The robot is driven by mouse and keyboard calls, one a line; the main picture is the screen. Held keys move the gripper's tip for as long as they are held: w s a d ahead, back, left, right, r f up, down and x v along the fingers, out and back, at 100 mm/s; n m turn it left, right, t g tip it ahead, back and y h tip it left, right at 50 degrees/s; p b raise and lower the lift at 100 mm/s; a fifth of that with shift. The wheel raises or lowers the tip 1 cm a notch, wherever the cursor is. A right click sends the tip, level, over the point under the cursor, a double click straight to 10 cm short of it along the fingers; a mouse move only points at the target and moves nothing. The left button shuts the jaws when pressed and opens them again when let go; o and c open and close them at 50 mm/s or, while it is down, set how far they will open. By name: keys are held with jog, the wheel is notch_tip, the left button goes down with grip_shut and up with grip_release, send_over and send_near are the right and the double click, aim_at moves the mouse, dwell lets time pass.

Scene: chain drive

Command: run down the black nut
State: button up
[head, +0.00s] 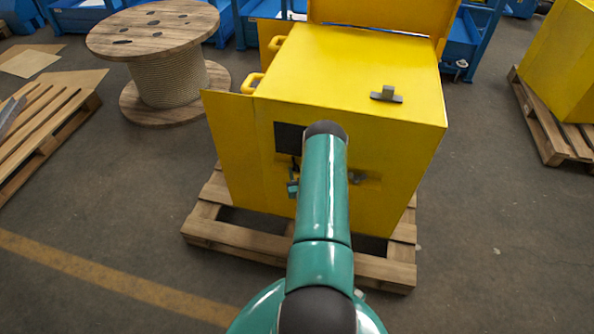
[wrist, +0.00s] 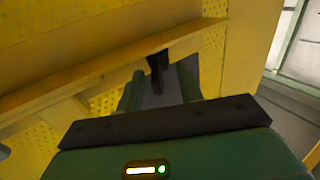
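In the wrist view my gripper (wrist: 161,78) reaches in beside a yellow ledge. Its two green fingers stand apart with a grey surface visible between them. A narrow black piece (wrist: 157,68) shows beyond and between the fingertips. I cannot tell whether it is the black nut, and no gripped thing is clear. In the head view my teal arm hides much of the yellow housing's (head: 380,65) front, and a small part of my gripper shows left of the arm, by the front. The black nut is not clearly seen there.
The housing stands on a wooden pallet (head: 232,236), with a yellow door panel (head: 237,155) swung out at left. A grey handle (head: 386,94) sits on top. A cable spool (head: 165,75) stands behind at left. Another pallet (head: 548,140) is at right.

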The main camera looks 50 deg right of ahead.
jog(key=shift+w+d, duration=0.35)
jog(key=shift+w, duration=0.15)
jog(key=shift+c, duration=0.3)
jog(key=c, duration=0.7)
